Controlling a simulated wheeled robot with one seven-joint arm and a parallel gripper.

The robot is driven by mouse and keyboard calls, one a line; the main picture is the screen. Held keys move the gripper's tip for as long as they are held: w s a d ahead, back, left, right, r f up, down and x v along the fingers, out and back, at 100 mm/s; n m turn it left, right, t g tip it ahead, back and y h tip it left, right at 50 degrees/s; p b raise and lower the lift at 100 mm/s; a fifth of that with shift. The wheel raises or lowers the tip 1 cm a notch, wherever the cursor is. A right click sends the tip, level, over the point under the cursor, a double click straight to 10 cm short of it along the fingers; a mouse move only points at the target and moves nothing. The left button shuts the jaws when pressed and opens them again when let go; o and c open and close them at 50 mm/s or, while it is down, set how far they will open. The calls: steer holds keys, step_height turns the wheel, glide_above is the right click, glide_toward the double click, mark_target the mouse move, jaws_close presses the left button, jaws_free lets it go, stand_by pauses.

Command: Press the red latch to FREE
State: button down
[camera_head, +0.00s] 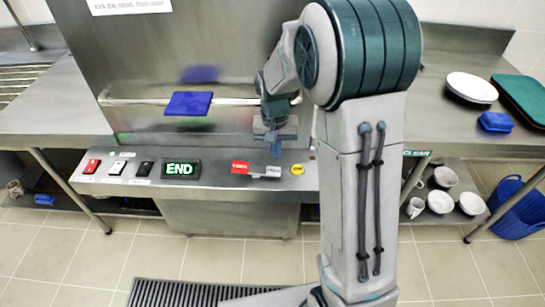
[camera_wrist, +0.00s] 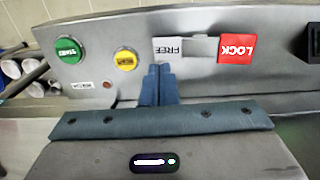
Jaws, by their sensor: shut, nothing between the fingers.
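The red latch end marked LOCK (camera_wrist: 236,49) shows at the upper right of the wrist view, its lettering upside down. Beside it are a pale block and a grey part marked FREE (camera_wrist: 168,49). In the head view the red end (camera_head: 240,167) is left of the pale part (camera_head: 267,171) on the front panel. My gripper (camera_wrist: 159,72) is shut and empty, its blue-grey fingertips just at the edge of the FREE part. Whether they touch it I cannot tell. In the head view my gripper (camera_head: 275,152) points down over the panel near the pale part.
A yellow button (camera_wrist: 127,59) and a green START button (camera_wrist: 68,50) lie beside the latch. A lit END display (camera_head: 181,169) and several switches are left on the panel. A steel hood with a bar handle (camera_head: 235,101) stands behind. Plates (camera_head: 472,86) sit on the right counter.

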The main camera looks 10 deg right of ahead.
step_height(320, 180, up, 7)
steer(key=d, duration=0.1)
steer(key=shift+s+r, duration=0.15)
steer(key=shift+d, duration=0.1)
stand_by(0.3)
steer(key=s+r+n+t, duration=0.2)
steer(key=s+r, duration=0.1)
steer(key=s, duration=1.7)
steer(key=shift+s+d+t, duration=0.15)
steer(key=shift+d+t, duration=0.25)
steer(key=shift+d, duration=0.05)
